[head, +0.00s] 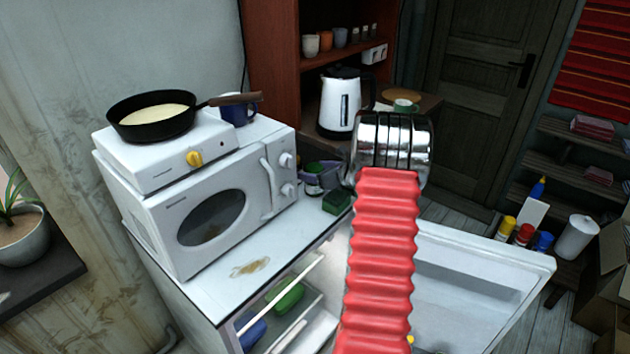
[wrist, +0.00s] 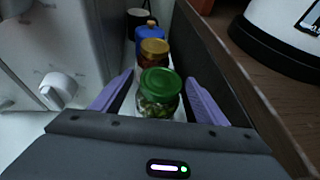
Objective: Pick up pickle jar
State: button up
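The pickle jar (wrist: 159,100) is a glass jar with a green lid and green contents, upright in the wrist view. My gripper (wrist: 158,80) is open, with one purple finger on each side of the jar. Gaps show between the fingers and the glass, so it does not look clasped. In the head view my gripper (head: 315,182) is small, beyond the microwave's right side, partly hidden by my red ribbed arm. A bit of green between the fingers there looks like the lid. The jar's base is hidden.
Behind the jar stand a jar with an orange-brown lid (wrist: 154,48), a blue item (wrist: 149,33) and a dark cup (wrist: 138,17). The microwave (head: 215,205) is close on the left, a dark wooden side (wrist: 222,75) on the right.

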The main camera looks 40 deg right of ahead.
jog(key=c, duration=1.5)
jog(key=shift+r, duration=0.1)
jog(key=shift+r, duration=0.15)
grip_shut()
notch_tip(320, 180, up, 10)
jog(key=shift+f, duration=0.15)
